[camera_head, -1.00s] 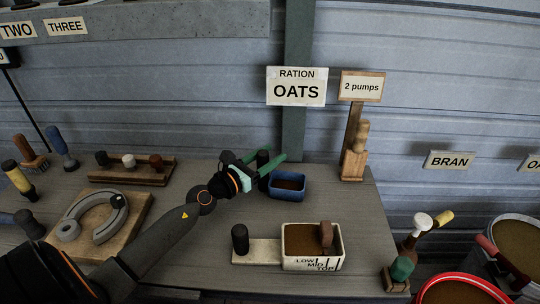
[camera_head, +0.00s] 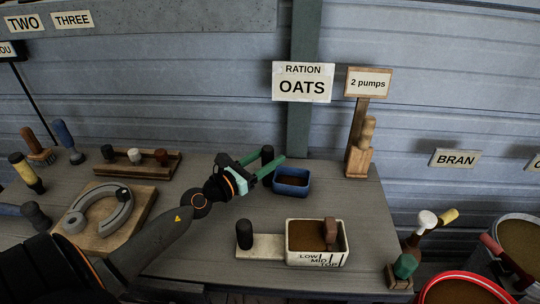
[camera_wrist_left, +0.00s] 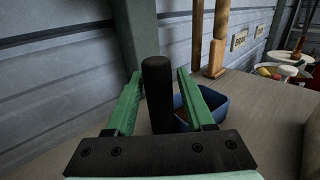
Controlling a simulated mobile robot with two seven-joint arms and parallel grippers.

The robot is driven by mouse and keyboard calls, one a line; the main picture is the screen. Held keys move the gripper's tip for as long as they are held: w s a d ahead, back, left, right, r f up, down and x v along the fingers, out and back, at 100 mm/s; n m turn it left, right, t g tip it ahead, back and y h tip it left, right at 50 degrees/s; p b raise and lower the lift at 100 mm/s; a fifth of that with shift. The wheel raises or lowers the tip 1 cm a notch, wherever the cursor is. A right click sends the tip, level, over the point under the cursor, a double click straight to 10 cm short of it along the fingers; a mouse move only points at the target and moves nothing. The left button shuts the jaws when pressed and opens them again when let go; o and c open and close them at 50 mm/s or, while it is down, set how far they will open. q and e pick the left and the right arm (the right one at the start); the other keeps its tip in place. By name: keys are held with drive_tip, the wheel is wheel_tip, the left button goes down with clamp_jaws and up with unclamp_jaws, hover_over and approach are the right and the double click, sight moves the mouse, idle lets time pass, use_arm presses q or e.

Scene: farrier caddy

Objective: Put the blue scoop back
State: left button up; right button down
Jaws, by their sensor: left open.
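The blue scoop (camera_head: 291,182) stands on the grey table below the OATS sign, with brown material inside. Its black upright handle (camera_head: 267,158) is on its left side. My left gripper (camera_head: 272,157) is open, with its green fingers on either side of the handle. In the left wrist view, the handle (camera_wrist_left: 158,95) stands between the two fingers, with a gap visible on each side, and the blue scoop (camera_wrist_left: 212,102) sits behind the right finger, partly hidden. My right gripper is not in view.
A white measuring box (camera_head: 316,258) with brown contents and a black-handled plate stands in front. A wooden post (camera_head: 357,158) with a "2 pumps" sign stands behind right. A horseshoe board (camera_head: 135,225) and a peg rack (camera_head: 135,166) are left. Bins (camera_head: 520,240) stand at the right.

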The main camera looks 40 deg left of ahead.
use_arm(q)
drive_tip(key=shift+s, duration=1.9)
drive_tip(key=shift+s, duration=0.1)
drive_tip(key=shift+w, duration=3.4)
drive_tip(key=shift+w, duration=0.15)
